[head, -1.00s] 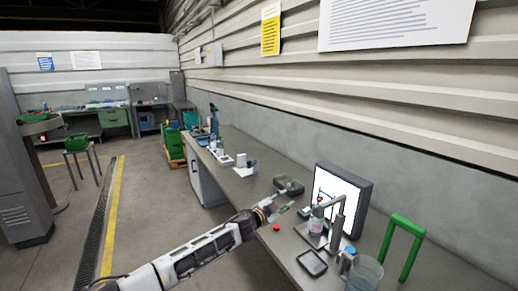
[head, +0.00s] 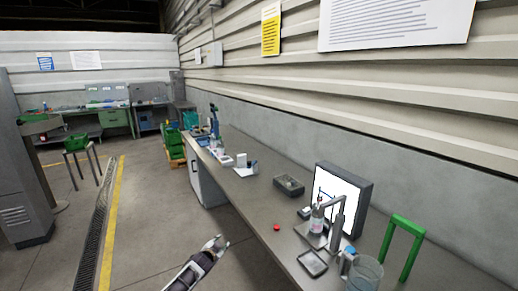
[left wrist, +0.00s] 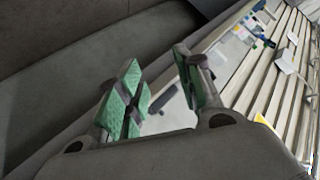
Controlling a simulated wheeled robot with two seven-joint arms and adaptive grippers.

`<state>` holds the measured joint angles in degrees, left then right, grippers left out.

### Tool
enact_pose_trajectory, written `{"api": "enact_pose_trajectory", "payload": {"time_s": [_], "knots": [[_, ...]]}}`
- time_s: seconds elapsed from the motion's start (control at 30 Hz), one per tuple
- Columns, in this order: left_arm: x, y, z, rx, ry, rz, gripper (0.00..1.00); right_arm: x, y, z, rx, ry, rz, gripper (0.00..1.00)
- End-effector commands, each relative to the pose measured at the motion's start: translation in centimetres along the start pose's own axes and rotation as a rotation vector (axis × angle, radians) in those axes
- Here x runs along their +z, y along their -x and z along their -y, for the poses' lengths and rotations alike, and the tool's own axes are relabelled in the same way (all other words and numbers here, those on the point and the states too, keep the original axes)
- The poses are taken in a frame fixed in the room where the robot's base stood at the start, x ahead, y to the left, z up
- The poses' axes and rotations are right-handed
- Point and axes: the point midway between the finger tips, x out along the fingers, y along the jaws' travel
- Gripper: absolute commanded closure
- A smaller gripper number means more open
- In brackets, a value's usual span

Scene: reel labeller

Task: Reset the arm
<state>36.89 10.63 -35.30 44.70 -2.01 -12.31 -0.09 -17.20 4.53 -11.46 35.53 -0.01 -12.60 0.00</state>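My left arm (head: 200,265) shows at the bottom of the head view, low and left of the workbench, clear of the bench top. My right gripper is in neither current view.
The long grey workbench (head: 236,200) runs along the wall.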

Motion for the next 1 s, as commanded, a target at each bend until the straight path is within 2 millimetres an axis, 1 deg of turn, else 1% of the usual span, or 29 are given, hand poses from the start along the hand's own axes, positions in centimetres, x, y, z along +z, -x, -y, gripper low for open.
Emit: {"api": "enact_pose_trajectory", "payload": {"time_s": [0.03,0.1,0.17,0.2,0.27,0.3,0.37,0.4,0.47,0.6,0.77,0.9,1.0], "knots": [[2.5,0.2,-1.1,0.009,0.027,0.032,0.65,0.0,0.0,0.0,0.000,0.000,0.000,1.00],[5.5,0.5,-2.3,0.018,0.061,0.072,0.65,0.0,0.0,0.0,0.000,0.000,0.000,1.00],[8.0,0.9,-3.3,0.026,0.089,0.105,0.65,0.0,0.0,0.0,0.000,0.000,0.000,1.00],[9.7,1.2,-4.1,0.031,0.108,0.127,0.65,0.0,0.0,0.0,0.000,0.000,0.000,1.00],[12.2,1.7,-5.2,0.039,0.134,0.160,0.65,0.0,0.0,0.0,0.000,0.000,0.000,1.00],[13.8,2.1,-6.0,0.044,0.151,0.180,0.65,0.0,0.0,0.0,0.000,0.000,0.001,1.00],[16.2,2.8,-7.2,0.052,0.175,0.212,0.65,0.0,0.0,-0.1,0.001,0.000,0.001,1.00],[17.8,3.3,-8.0,0.057,0.191,0.234,0.65,0.0,0.0,-0.1,0.001,0.000,0.001,1.00],[20.1,4.1,-9.3,0.064,0.213,0.265,0.65,0.0,0.0,-0.1,0.001,0.000,0.001,1.00],[25.4,6.3,-12.4,0.082,0.262,0.337,0.65,0.1,0.0,-0.1,0.001,0.001,0.001,1.00],[31.1,9.3,-16.1,0.102,0.311,0.418,0.65,0.0,0.0,-0.1,0.001,0.000,0.001,1.00],[35.8,12.4,-19.3,0.119,0.349,0.489,0.65,0.0,0.0,-0.1,0.001,0.000,0.001,1.00],[38.9,14.8,-21.7,0.132,0.374,0.537,0.65,0.0,0.0,-0.1,0.001,0.000,0.001,1.00]]}}
